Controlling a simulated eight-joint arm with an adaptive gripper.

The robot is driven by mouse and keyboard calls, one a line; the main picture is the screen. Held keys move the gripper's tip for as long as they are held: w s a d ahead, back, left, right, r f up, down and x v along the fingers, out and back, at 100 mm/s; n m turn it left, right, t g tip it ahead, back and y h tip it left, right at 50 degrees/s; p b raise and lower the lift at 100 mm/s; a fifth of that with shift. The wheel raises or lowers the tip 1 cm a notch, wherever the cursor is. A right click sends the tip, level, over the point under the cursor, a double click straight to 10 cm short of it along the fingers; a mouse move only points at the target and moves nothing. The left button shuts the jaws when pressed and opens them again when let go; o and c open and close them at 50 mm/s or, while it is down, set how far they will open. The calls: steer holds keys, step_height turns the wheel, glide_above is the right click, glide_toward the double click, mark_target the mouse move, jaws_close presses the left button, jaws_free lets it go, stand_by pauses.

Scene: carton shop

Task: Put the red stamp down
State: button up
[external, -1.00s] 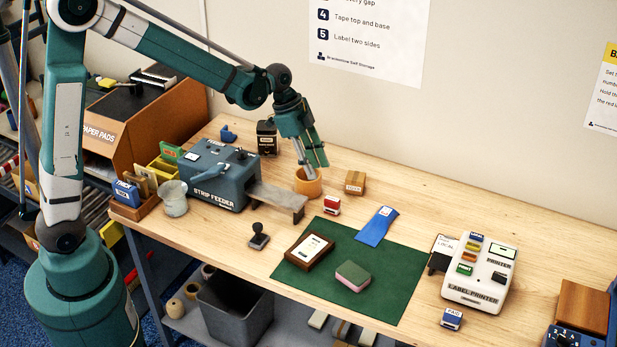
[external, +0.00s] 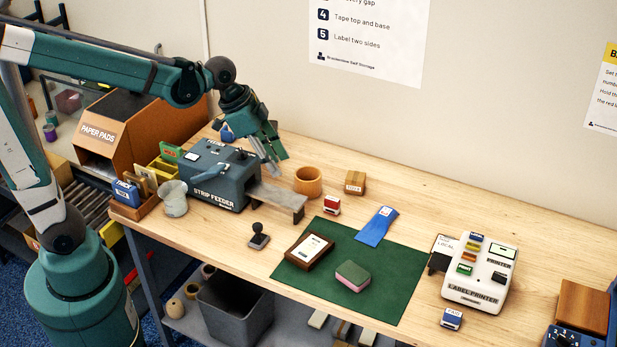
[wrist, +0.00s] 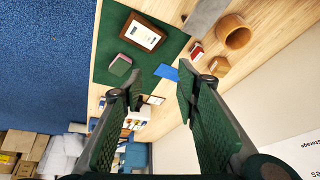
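The red stamp (external: 332,205), red with a white part, stands on the bare wood just behind the green mat's back edge. It also shows in the wrist view (wrist: 196,51), beyond my fingertips. My gripper (external: 272,168) is raised behind the strip feeder, to the left of the stamp and well apart from it. In the wrist view my gripper (wrist: 160,87) has its two fingers wide apart with nothing between them.
A wooden cup (external: 308,181) and a small carton (external: 355,183) stand behind the stamp. The strip feeder (external: 215,178) with its grey ramp is to the left. The green mat (external: 385,285) holds a framed card, a sponge and part of a blue piece. The label printer (external: 482,275) is at right.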

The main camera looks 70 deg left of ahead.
steer(key=s+d+n+t, duration=0.1)
steer(key=s+d+n, duration=0.1)
steer(key=s, duration=0.7)
steer(key=s+d+r+n+t+y, duration=0.1)
steer(key=s+d+n, duration=0.1)
steer(key=s, duration=0.8)
steer(key=shift+d+r, duration=0.15)
steer(key=shift+d, duration=0.7)
